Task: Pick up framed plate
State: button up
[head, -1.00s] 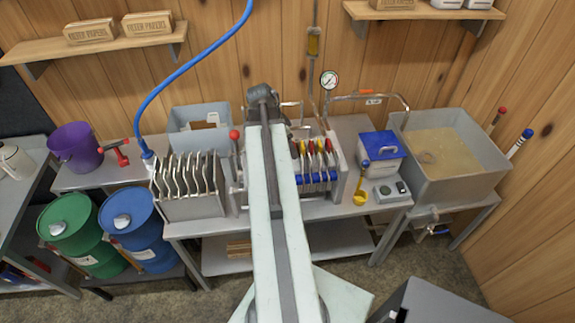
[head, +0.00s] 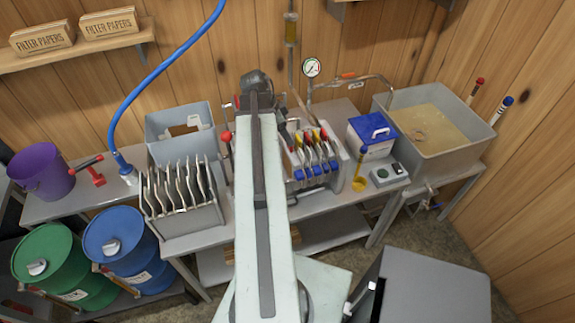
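Several thin upright plates (head: 176,187) stand in a row in a grey open rack (head: 190,221) on the bench, left of my arm. More plates with blue, red and yellow tabs (head: 314,163) sit side by side in the press, just right of my arm. I cannot tell which plate is the framed one. My arm reaches out across the middle of the view. Its dark far end (head: 257,88) is above the back of the bench, apart from the rack. The fingers are hidden, so I cannot tell whether my gripper is open or holds anything.
A grey bin (head: 181,118) is behind the rack. A blue-lidded box (head: 372,137) and a large tank of amber liquid (head: 432,160) stand to the right. A blue hose (head: 125,88) hangs at left. Drums (head: 128,248) and a grey cabinet (head: 428,285) are nearer.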

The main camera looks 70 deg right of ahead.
aim_at(291, 160)
jog(key=b+x, duration=0.5)
jog(key=shift+a+f, duration=0.2)
jog(key=shift+a, duration=0.1)
jog(key=shift+s, duration=0.1)
jog(key=shift+r, duration=0.15)
grip_shut()
